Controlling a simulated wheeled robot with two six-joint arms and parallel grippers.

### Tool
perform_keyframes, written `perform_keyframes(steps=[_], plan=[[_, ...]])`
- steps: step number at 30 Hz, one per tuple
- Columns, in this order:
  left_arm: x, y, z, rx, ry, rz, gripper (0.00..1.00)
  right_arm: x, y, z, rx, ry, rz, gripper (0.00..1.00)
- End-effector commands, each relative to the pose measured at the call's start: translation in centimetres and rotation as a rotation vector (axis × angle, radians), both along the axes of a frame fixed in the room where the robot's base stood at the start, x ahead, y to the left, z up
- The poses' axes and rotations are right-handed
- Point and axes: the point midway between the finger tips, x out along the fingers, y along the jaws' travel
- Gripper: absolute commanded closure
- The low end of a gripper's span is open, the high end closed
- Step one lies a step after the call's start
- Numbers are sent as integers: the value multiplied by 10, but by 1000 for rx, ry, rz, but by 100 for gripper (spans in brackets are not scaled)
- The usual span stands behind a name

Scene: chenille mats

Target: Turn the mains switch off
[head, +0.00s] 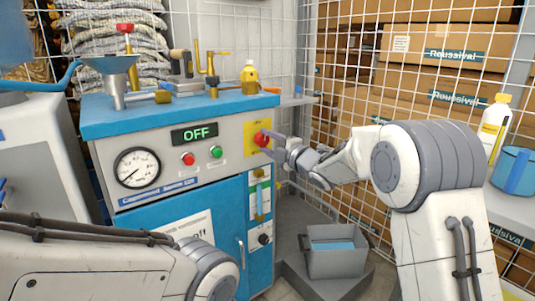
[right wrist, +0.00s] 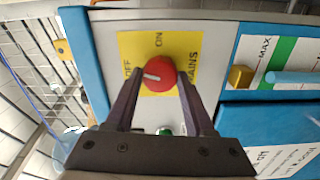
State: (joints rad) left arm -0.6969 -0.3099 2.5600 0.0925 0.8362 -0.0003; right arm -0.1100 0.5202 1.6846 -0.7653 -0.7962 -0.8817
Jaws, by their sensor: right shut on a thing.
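The mains switch is a red rotary knob (head: 262,138) on a yellow plate at the upper right of the machine's front. In the right wrist view the red knob (right wrist: 160,69) has a white pointer mark lying toward the OFF side of the yellow plate (right wrist: 136,43), away from ON. My right gripper (head: 264,138) is at the switch; its two fingers (right wrist: 158,78) are shut on the knob from both sides. The display (head: 194,134) above the buttons reads OFF in green. My left arm shows at the lower left, but its gripper is out of view.
The machine's front has a pressure gauge (head: 137,167), a red button (head: 188,159) and a green button (head: 216,152). A yellow bottle (head: 249,78) and tools stand on its blue top. A grey bin (head: 335,262) sits below right. Wire mesh stands behind.

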Motion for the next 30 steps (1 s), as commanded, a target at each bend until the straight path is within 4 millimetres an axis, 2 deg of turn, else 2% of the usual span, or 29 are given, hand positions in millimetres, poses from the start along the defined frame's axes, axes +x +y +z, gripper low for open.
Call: perform_keyframes(steps=[1,3,12,30], plan=[[0,0,-11,0,0,0,50,-1,0,-6,-32,-24,1,100],[0,0,-17,0,0,0,50,0,0,-6,-76,-53,1,100],[0,0,-35,0,0,0,50,0,0,-4,-203,-145,1,100],[0,0,-40,0,0,0,50,0,0,-2,-255,-178,2,100]])
